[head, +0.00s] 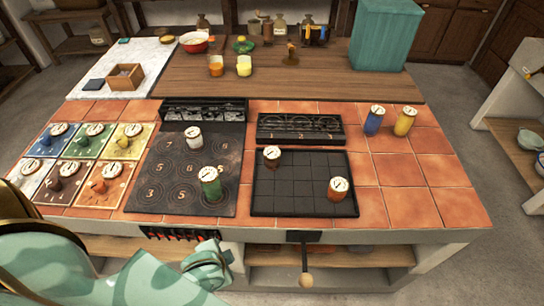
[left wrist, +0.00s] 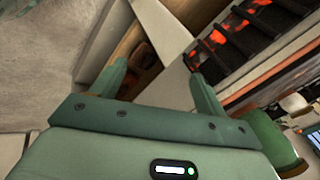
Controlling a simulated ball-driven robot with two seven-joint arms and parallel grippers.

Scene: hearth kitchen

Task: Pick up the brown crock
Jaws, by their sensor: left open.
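The brown crock (head: 271,158) stands upright on the black gridded tray (head: 262,187), near its back left corner, with a pale round lid on top. An orange crock (head: 337,190) stands on the same tray toward the front right. My left gripper (left wrist: 161,88) is open and empty in the left wrist view, its two green fingers wide apart. In the head view my left arm comes in at the lower left, in front of the counter's front edge and well short of the brown crock. The brown crock does not show in the left wrist view. My right gripper is not in view.
A white crock (head: 194,138) and a green crock (head: 209,186) stand on the numbered stove plate (head: 145,187). Blue (head: 373,123) and yellow (head: 404,123) crocks stand at the right. A handle (head: 305,278) juts from the counter front. Tiles at the right are clear.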

